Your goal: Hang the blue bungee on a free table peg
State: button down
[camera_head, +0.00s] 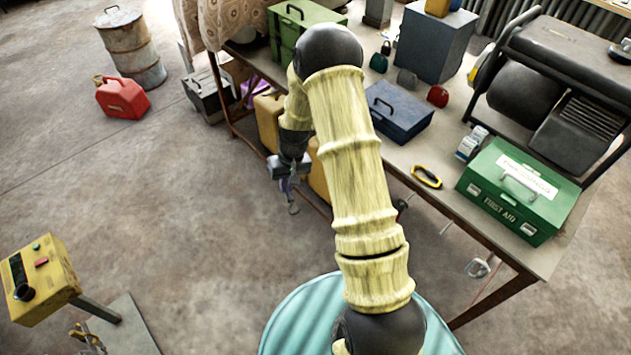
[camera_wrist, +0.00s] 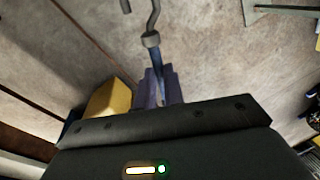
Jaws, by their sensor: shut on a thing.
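My gripper (camera_head: 288,182) is beside the table's front edge, below the level of the tabletop. It is shut on the blue bungee (camera_wrist: 156,75), which shows between the two fingers (camera_wrist: 158,92) in the wrist view. A grey metal hook (camera_wrist: 152,40) sticks out beyond the fingertips. In the head view the hook end (camera_head: 293,207) hangs below the gripper and is small. The table (camera_head: 407,160) runs along the right. A dark fitting (camera_head: 400,203) and a pale hanging item (camera_head: 478,267) show at its front edge; I cannot tell which pegs are free. My arm hides part of that edge.
On the table stand a green first aid box (camera_head: 515,195), a blue toolbox (camera_head: 398,110), a yellow-handled tool (camera_head: 427,177) and a black machine (camera_head: 550,90). Yellow containers (camera_head: 268,120) are under the table near my gripper. The floor at left is open, with a red can (camera_head: 123,98) farther back.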

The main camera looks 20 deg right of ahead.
jog(key=w+d+f+m+t+h+b, duration=0.3)
jog(key=d+f+t+b, duration=0.15)
jog(key=f+b, duration=0.5)
jog(key=w+d+f+m+t+h+b, duration=0.35)
jog(key=f+t+b, duration=0.3)
jog(key=b, duration=0.65)
jog(key=d+t+h+b, duration=0.1)
jog(key=h+b, duration=0.1)
jog(key=b, duration=0.2)
jog(key=d+r+t+h+b, duration=0.1)
jog(key=h+b, duration=0.1)
jog(key=b, duration=0.3)
jog(key=d+r+m+t+h+b, duration=0.1)
jog(key=d+h+b, duration=0.1)
jog(key=b, duration=0.2)
jog(key=shift+s+r+b, duration=0.25)
jog(key=shift+s+b, duration=0.05)
jog(key=shift+w+d, duration=0.1)
jog(key=shift+d, duration=0.15)
jog(key=w+d+f+b, duration=0.2)
jog(key=w+d, duration=0.1)
jog(key=d, duration=0.5)
